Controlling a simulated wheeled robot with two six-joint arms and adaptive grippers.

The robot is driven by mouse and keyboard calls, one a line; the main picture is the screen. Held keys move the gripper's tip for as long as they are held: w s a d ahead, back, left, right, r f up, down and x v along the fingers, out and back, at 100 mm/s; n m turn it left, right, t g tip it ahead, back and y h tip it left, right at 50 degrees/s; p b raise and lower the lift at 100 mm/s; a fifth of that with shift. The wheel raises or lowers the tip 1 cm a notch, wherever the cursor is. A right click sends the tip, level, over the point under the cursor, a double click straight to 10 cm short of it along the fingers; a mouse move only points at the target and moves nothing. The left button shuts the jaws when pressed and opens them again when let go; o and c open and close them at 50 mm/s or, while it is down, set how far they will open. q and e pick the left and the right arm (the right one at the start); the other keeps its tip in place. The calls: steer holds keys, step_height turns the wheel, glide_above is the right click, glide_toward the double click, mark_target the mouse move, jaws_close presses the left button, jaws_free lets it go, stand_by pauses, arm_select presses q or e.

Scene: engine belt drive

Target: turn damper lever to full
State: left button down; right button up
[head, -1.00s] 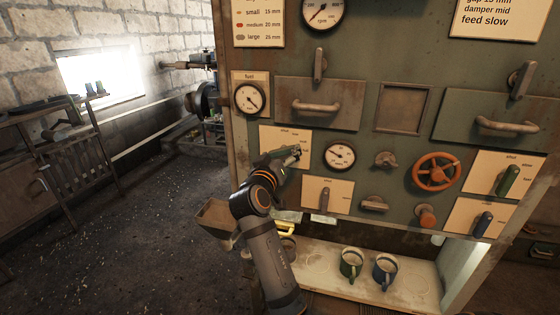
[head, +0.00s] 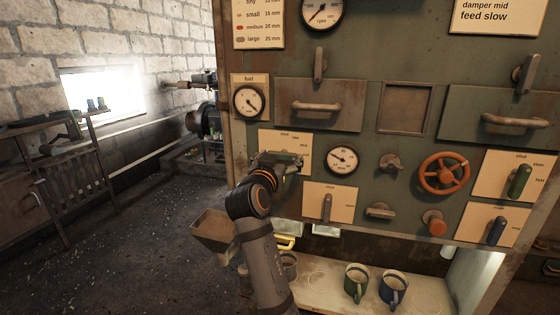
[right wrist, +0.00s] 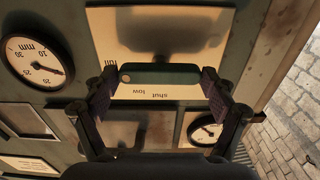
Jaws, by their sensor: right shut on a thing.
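The damper lever's dark green handle (right wrist: 165,75) lies in front of a cream plate (head: 278,139) on the machine's front. In the right wrist view the plate's words "shut" and "low" show upside down, with part of another word at the left. My right gripper (head: 286,160) is at this lever in the head view and covers most of it. In the right wrist view the two fingers of my gripper (right wrist: 160,88) stand at the two ends of the handle, shut on it. The handle lies about level in both views. My left gripper is not in view.
A red handwheel (head: 443,174) and a green lever (head: 519,181) are farther right. Mugs (head: 356,283) stand on the shelf below.

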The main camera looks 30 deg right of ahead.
mark_target(284, 119)
steer(key=o, duration=0.8)
steer(key=shift+o, duration=1)
steer(key=shift+w+d+f, duration=0.1)
steer(key=shift+r, duration=0.45)
step_height(284, 119, up, 9)
steer(key=shift+r, duration=0.1)
